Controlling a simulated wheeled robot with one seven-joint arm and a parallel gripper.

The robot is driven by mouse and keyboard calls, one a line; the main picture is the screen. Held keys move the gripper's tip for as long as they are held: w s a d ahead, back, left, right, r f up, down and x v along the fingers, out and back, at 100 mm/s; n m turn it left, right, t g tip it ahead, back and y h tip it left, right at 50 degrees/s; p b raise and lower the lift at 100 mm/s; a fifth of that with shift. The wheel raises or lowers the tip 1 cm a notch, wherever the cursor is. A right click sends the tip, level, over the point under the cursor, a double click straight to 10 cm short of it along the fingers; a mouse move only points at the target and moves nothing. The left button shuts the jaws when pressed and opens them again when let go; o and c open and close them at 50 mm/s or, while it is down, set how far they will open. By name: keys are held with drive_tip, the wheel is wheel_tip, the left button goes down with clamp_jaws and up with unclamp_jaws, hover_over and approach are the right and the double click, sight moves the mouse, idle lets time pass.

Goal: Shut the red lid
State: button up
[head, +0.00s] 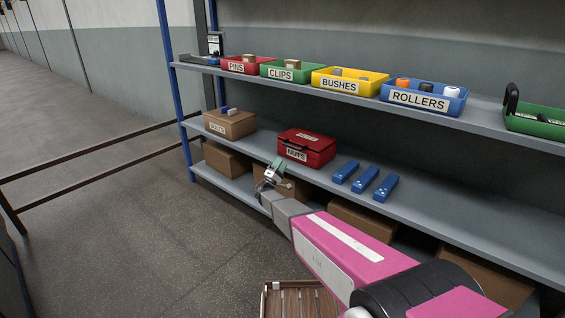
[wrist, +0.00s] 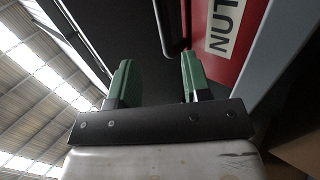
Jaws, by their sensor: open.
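The red box labelled NUTS (head: 318,157) stands on the middle shelf. Its red lid (head: 308,138) lies over the top and looks down or nearly down; I cannot tell whether it is fully closed. In the wrist view part of the red box (wrist: 229,15) with its label shows at upper right. My gripper (head: 276,168) is in front of the box's left front side, close to the shelf edge. In the wrist view its green fingertips (wrist: 156,72) are apart with nothing between them. Whether it touches the box cannot be told.
A BOLTS carton (head: 230,125) stands left of the red box. Several blue bars (head: 366,180) lie to its right. The upper shelf (head: 480,116) holds coloured bins above. Cartons (head: 362,219) fill the shelf below. A wooden slatted crate (head: 300,300) is on the floor.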

drive_tip(key=shift+r, duration=0.1)
drive_tip(key=c, duration=0.5)
drive_tip(key=shift+d+r+m+g, duration=0.2)
drive_tip(key=shift+r+m+g, duration=0.1)
drive_tip(key=shift+m+g, duration=0.15)
clamp_jaws()
drive_tip(key=d+r+m+g+y, duration=0.1)
drive_tip(key=d+r+m+g, duration=0.4)
drive_tip(key=r+m+g, duration=0.45)
drive_tip(key=s+a+r+m+g+y, duration=0.1)
drive_tip(key=s+a+r+m+y, duration=0.35)
drive_tip(key=r+m+y, duration=0.4)
drive_tip(key=a+f+x, duration=0.1)
drive_tip(key=f+x, duration=0.1)
drive_tip(key=x, duration=1.1)
drive_tip(key=shift+s+a+n, duration=0.2)
drive_tip(key=shift+s+n, duration=0.2)
drive_tip(key=shift+n, duration=0.05)
